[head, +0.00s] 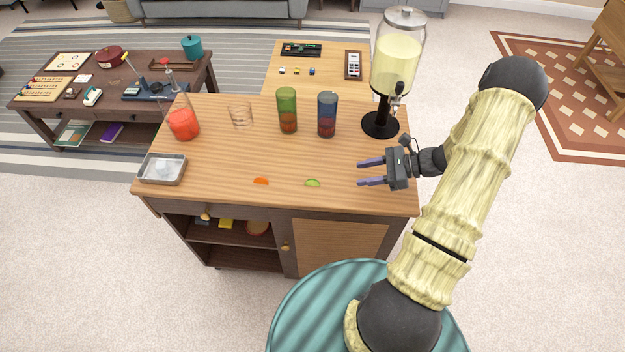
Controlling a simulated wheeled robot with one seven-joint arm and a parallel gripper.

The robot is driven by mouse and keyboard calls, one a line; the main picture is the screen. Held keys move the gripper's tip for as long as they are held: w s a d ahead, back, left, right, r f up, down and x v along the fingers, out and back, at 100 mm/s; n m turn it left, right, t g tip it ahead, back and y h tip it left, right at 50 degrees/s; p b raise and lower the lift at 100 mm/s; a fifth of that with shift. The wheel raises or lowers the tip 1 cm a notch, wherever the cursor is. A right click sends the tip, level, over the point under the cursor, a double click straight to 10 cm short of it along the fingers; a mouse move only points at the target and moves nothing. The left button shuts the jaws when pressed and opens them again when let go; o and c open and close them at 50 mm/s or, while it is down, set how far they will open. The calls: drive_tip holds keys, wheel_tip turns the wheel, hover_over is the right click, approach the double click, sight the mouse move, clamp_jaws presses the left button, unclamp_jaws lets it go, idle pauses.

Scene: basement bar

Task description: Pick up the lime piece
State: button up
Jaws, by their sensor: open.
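The lime piece (313,183) is a small green wedge lying on the wooden cabinet top (225,165), near its front edge and right of centre. My gripper (372,173) is open and empty, to the right of the lime piece and apart from it. Its two purple fingers point left, toward the side where the lime lies. Its exact height above the top is hard to tell. An orange piece (261,181) lies on the same top, left of the lime.
Behind stand a green glass (287,108), a blue glass (327,115), a clear glass (241,117) and a drink dispenser (396,65). A red pitcher (184,124) and a metal tray (162,169) are at left. The surface around the lime is clear.

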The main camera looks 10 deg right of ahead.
drive_tip(key=p, duration=0.1)
approach(315, 179)
drive_tip(key=a, duration=0.3)
drive_tip(key=shift+f, duration=0.3)
drive_tip(key=shift+d, duration=0.1)
drive_tip(key=p+x, duration=0.2)
drive_tip(key=x, duration=0.3)
drive_tip(key=shift+w, duration=0.2)
clamp_jaws()
